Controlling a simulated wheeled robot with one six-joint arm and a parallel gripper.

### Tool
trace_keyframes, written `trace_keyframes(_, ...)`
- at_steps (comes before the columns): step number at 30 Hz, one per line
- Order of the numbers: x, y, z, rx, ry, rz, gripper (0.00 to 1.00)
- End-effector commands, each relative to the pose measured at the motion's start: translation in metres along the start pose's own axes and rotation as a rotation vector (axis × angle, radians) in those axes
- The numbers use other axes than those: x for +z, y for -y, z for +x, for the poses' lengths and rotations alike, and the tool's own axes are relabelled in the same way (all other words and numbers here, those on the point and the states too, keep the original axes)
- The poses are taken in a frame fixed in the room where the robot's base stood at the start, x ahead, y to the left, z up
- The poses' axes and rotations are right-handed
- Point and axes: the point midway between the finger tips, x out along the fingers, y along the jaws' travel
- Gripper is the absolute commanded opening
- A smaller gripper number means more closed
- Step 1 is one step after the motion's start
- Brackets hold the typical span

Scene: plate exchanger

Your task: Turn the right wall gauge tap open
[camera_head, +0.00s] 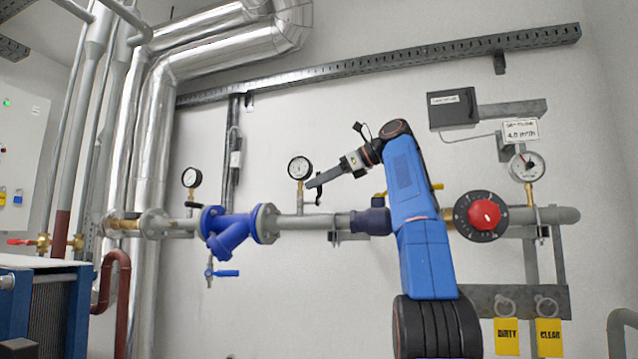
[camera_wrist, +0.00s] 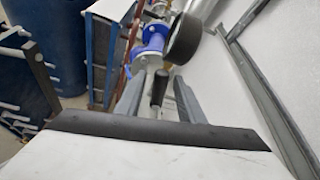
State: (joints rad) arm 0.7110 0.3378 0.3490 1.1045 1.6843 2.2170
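In the head view the gauge with a white dial (camera_head: 300,168) stands on a brass stem above the grey pipe. A small dark tap lever (camera_head: 318,196) shows beside that stem. My gripper (camera_head: 311,185) reaches in from the right, its fingertips next to the stem and lever. In the wrist view the two grey fingers of my gripper (camera_wrist: 161,84) are apart. A dark lever (camera_wrist: 159,88) lies between them, with gaps visible on both sides. The dark round gauge body (camera_wrist: 184,38) is just beyond the right finger. Contact with the lever cannot be seen.
Another gauge (camera_head: 191,178) stands left of the blue strainer (camera_head: 231,230), and a third gauge (camera_head: 527,167) is at far right. A red knob (camera_head: 484,214) sits on the pipe right of my arm. A metal rail (camera_wrist: 268,90) runs along the wall.

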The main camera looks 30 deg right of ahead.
Motion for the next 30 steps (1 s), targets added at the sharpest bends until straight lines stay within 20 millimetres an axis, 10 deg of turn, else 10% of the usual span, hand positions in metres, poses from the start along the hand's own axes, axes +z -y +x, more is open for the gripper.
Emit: trace_keyframes(30,-0.031,-0.007,-0.088,-0.004,-0.002,0.003,0.35)
